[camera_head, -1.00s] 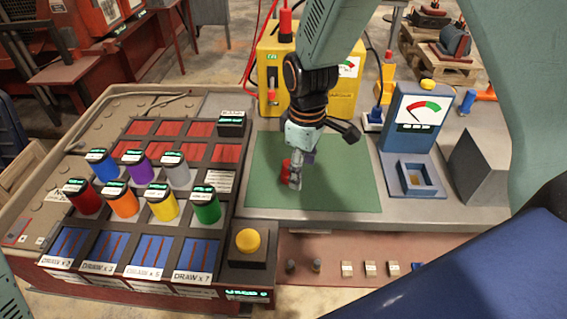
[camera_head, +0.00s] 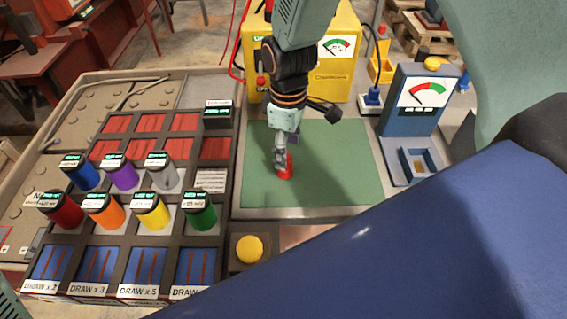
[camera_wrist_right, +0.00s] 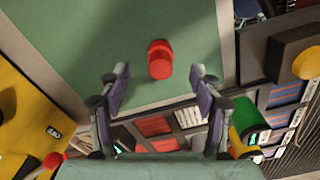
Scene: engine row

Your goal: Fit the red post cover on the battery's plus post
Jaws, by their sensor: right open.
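The red post cover (camera_head: 286,174) is a small red cylinder on the green mat (camera_head: 335,160). In the right wrist view the cover (camera_wrist_right: 160,58) lies ahead of the fingertips, about midway between them, touching neither. My right gripper (camera_head: 281,160) points down just over the cover and partly overlaps it in the head view. In the wrist view my right gripper (camera_wrist_right: 160,78) is open and empty, one finger on each side. I cannot pick out the battery's plus post. My left gripper is not in view.
A rack of coloured cylinders (camera_head: 150,210) stands left of the mat. A yellow box with a dial (camera_head: 335,75) stands behind it, and a blue meter stand (camera_head: 412,105) to the right. A yellow button (camera_head: 249,249) sits in front. The mat's right part is clear.

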